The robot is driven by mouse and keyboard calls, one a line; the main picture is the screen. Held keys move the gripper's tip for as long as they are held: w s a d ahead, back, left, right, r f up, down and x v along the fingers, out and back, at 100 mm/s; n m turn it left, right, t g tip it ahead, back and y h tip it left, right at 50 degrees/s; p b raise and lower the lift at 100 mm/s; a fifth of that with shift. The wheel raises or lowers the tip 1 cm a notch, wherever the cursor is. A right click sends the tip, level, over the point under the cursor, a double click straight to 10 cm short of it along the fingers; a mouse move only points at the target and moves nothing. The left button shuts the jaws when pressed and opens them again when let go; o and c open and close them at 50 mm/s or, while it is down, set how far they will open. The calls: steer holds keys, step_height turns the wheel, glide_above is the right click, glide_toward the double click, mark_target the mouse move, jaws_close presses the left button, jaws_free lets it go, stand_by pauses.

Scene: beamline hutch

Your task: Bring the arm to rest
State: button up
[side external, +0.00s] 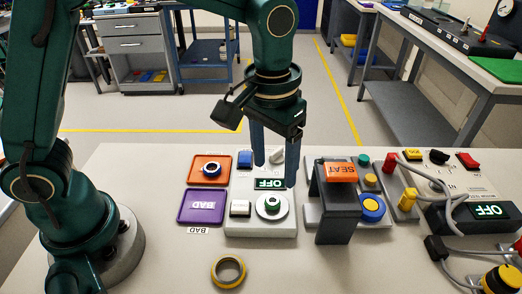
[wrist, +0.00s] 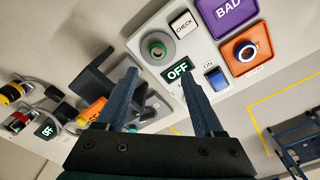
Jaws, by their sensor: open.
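My gripper (side external: 274,176) is open, pointing down above the white panel (side external: 262,230). Nothing shows between its fingers, and it looks apart from the panel. In the wrist view my gripper (wrist: 160,66) has both fingers spread, with the panel's OFF display (wrist: 178,70) just beyond them. The panel carries a round grey seat with a green ring (wrist: 157,48), a white CHECK button (wrist: 183,24) and a blue switch (wrist: 216,78). An orange tray (side external: 224,161) holds a dark blue ring-shaped part (side external: 211,169). The purple BAD tray (side external: 202,207) is empty.
A dark stand marked SEAT (side external: 340,172) rises right of my gripper. Beyond it are a yellow-and-blue round button (side external: 372,207), cables and a second OFF display (side external: 490,210). A yellow tape-like ring (side external: 228,271) lies at the front. The table's front middle is otherwise clear.

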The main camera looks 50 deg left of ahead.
steer(key=s+a+r+n+t, duration=0.1)
steer(key=s+a+r+t, duration=0.25)
steer(key=a+r, duration=0.4)
steer(key=s+a+f+m+t, duration=0.1)
steer(key=s+a+f, duration=0.1)
steer(key=s, duration=0.6)
steer(key=shift+a+f, duration=0.15)
steer(key=shift+a, duration=0.2)
